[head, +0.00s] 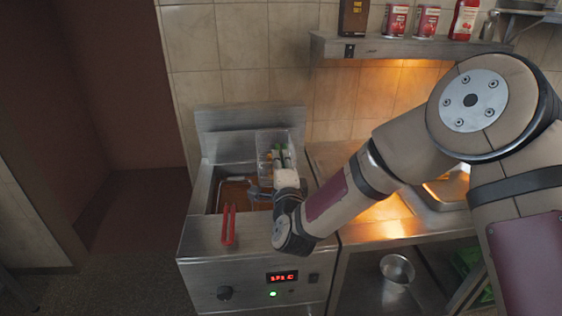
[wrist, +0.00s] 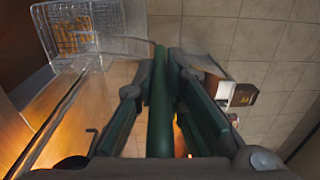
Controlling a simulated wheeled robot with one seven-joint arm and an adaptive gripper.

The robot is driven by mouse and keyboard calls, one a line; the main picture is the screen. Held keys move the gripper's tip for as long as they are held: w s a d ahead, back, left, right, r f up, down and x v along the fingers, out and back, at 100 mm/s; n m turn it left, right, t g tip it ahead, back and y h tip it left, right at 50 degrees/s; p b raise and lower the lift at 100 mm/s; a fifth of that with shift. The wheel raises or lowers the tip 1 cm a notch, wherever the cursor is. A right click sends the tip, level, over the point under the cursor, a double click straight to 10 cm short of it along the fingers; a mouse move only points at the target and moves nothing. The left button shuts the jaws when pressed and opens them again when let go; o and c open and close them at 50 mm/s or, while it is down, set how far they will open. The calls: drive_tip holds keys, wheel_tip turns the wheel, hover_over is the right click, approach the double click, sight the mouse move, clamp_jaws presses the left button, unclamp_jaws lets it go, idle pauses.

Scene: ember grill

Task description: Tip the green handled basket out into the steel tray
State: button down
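The green handled basket is a wire basket (head: 268,142) raised above the back of the fryer; its mesh also shows at upper left in the wrist view (wrist: 112,46), with golden fries inside. Its green handle (wrist: 159,110) runs between my fingers. My gripper (head: 283,158) is shut on this handle, with a finger on each side in the wrist view (wrist: 160,75). The steel tray (head: 438,205) sits under the warm light on the counter to the right, partly hidden behind my arm. I cannot see all of its inside.
The fryer (head: 207,240) has an oil vat (head: 233,195) and a red handle (head: 228,226) at its front left. A shelf (head: 400,48) with cans and bottles hangs above the counter. A metal bucket (head: 397,271) stands below. The floor at left is clear.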

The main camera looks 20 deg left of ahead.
drive_tip(key=c, duration=2.3)
unclamp_jaws()
clamp_jaws()
drive_tip(key=shift+r, duration=0.2)
drive_tip(key=shift+r+p, duration=1.05)
drive_tip(key=shift+r, duration=1.25)
drive_tip(key=shift+p+v, duration=1.4)
drive_tip(key=shift+v, duration=1.1)
drive_tip(key=shift+r, duration=0.1)
drive_tip(key=shift+w, duration=0.1)
